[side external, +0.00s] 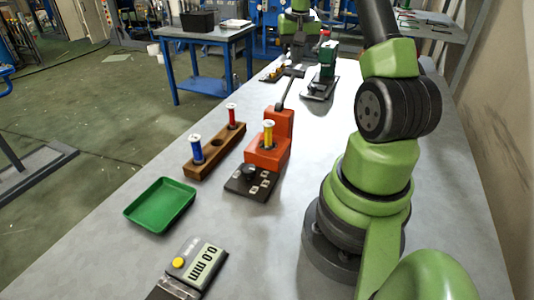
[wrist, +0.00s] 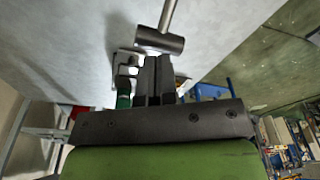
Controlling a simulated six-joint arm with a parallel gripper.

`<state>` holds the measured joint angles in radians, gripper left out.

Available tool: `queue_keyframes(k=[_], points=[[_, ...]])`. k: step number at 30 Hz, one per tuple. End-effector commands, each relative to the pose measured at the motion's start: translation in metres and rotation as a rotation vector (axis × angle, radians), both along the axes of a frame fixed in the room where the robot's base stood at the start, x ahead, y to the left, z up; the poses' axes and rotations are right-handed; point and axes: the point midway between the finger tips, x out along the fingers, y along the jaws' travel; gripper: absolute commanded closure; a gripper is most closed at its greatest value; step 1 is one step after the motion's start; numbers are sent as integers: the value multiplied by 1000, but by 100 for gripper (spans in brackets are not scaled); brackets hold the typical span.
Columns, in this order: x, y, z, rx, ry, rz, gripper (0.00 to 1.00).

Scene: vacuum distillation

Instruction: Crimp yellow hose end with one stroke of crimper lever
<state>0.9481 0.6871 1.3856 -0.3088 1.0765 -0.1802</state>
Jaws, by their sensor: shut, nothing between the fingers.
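The orange crimper (side external: 267,152) stands mid-bench in the side view, with the yellow hose end (side external: 268,134) upright in it. Its grey lever (side external: 285,95) slants up and back from the orange block. In the wrist view the lever ends in a metal crossbar (wrist: 158,41). My gripper (wrist: 153,60) is shut and empty, its fingertips right at the crossbar; I cannot tell whether they touch it. In the side view my gripper (side external: 296,67) is small, behind the crimper near the lever's top.
A wooden rack (side external: 215,151) holds a blue piece (side external: 196,149) and a red piece (side external: 231,114) left of the crimper. A green tray (side external: 160,204) and a gauge reading 0.0 mm (side external: 205,262) lie nearer. A green device (side external: 328,60) stands behind, on the right.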

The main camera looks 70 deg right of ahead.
Motion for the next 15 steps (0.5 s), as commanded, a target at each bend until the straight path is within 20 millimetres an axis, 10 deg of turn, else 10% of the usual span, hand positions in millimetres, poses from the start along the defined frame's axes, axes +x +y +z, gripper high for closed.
queue_keyframes(k=[15], points=[[0,0,-23,1,0,0,100]])
